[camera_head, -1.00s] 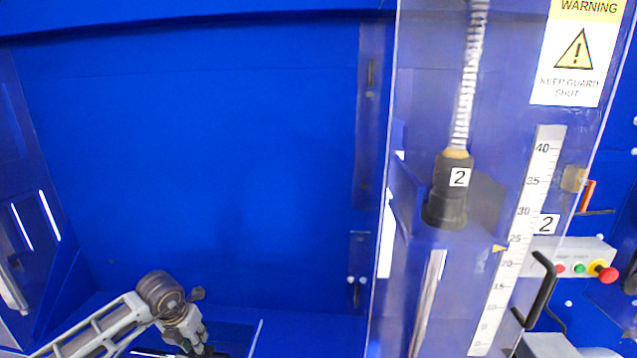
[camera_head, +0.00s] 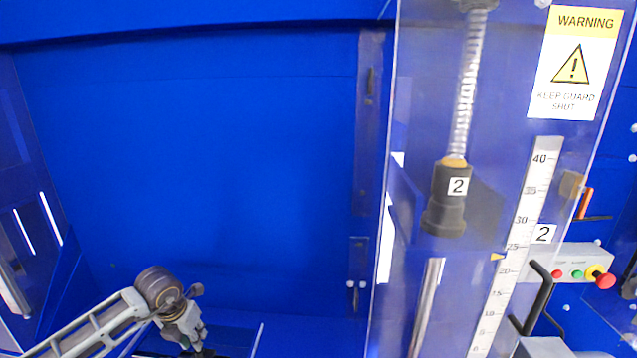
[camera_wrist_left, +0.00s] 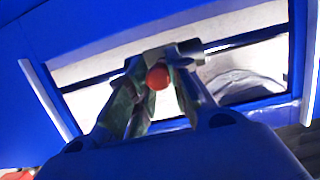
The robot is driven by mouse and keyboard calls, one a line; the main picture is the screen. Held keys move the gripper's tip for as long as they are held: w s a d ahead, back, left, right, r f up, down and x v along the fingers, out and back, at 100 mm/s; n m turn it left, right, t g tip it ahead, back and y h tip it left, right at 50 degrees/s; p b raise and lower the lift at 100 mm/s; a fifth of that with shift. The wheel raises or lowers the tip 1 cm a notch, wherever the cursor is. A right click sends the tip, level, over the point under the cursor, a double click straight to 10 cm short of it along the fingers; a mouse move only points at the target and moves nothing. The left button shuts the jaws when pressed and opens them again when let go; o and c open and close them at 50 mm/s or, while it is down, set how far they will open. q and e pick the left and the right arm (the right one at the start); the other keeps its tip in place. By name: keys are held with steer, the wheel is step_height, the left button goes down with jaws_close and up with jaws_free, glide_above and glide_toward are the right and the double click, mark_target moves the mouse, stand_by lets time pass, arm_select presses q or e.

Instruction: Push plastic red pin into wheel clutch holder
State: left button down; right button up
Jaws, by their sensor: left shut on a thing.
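The red pin (camera_wrist_left: 158,77) shows as a round red end between the fingers of my left gripper (camera_wrist_left: 160,80) in the left wrist view. The fingers are shut on it. A grey clamp-like part on a dark rod, which looks like the wheel clutch holder (camera_wrist_left: 190,48), lies just beyond the pin. I cannot tell how deep the pin sits in it. In the head view my left gripper (camera_head: 198,350) is at the bottom edge, with its tips partly cut off. The pin and holder cannot be made out there. My right gripper is not in view.
A clear guard panel (camera_head: 384,180) stands to the right of my left arm, with a black plunger (camera_head: 446,200) and a scale (camera_head: 510,250) behind it. A control box (camera_head: 575,264) is further right. The blue space above my left gripper is clear.

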arm_select(q)
steer(key=shift+w+p+v, duration=0.15)
steer(key=shift+p+v, duration=0.25)
steer(key=shift+v, duration=0.3)
steer(key=shift+w+p+v, duration=0.2)
steer(key=shift+p+v, duration=0.15)
steer(key=shift+v, duration=0.35)
steer(key=shift+r, duration=0.25)
